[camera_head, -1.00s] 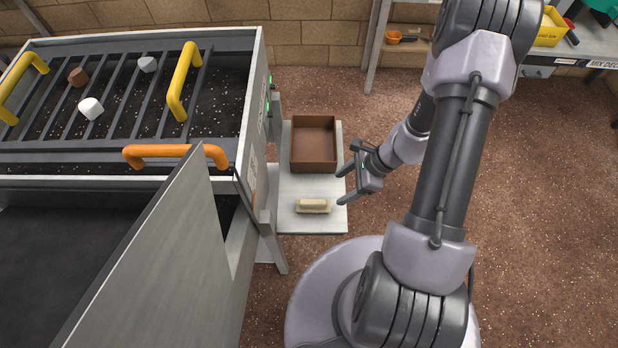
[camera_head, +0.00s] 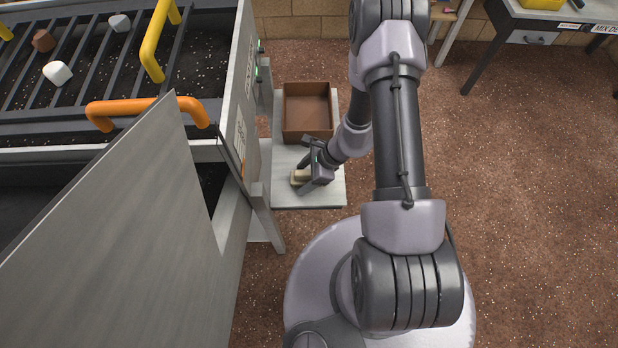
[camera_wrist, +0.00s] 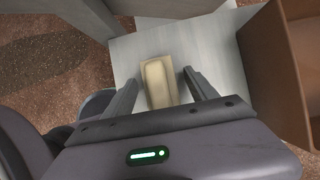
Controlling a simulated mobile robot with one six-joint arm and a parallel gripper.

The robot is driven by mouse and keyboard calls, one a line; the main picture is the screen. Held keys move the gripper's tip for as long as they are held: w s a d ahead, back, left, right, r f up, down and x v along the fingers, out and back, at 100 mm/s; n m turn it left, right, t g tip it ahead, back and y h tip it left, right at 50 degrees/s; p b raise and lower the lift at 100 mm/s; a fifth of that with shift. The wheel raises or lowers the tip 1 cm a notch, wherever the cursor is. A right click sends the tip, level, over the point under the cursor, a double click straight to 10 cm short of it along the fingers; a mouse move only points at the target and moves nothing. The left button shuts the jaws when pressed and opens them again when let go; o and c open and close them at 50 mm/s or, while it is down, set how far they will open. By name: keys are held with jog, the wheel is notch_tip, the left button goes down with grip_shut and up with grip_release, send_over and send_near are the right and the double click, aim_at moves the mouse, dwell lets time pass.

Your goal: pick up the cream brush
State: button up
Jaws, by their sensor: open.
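The cream brush (camera_head: 298,177) lies on the pale grey side shelf (camera_head: 325,197), in front of a brown box. In the head view my gripper (camera_head: 304,177) is at the brush and hides part of it. In the wrist view the brush (camera_wrist: 157,82) lies between the two open fingers of my gripper (camera_wrist: 161,88). A gap shows between the brush and each finger, so it is not gripped.
The brown open box (camera_head: 308,112) stands on the shelf behind the brush. A grey machine with a black bed and bars (camera_head: 100,75) and an orange handle (camera_head: 148,110) stands at the left.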

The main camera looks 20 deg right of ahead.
jog(key=shift+c, duration=0.5)
grip_shut()
jog(key=shift+r, duration=0.1)
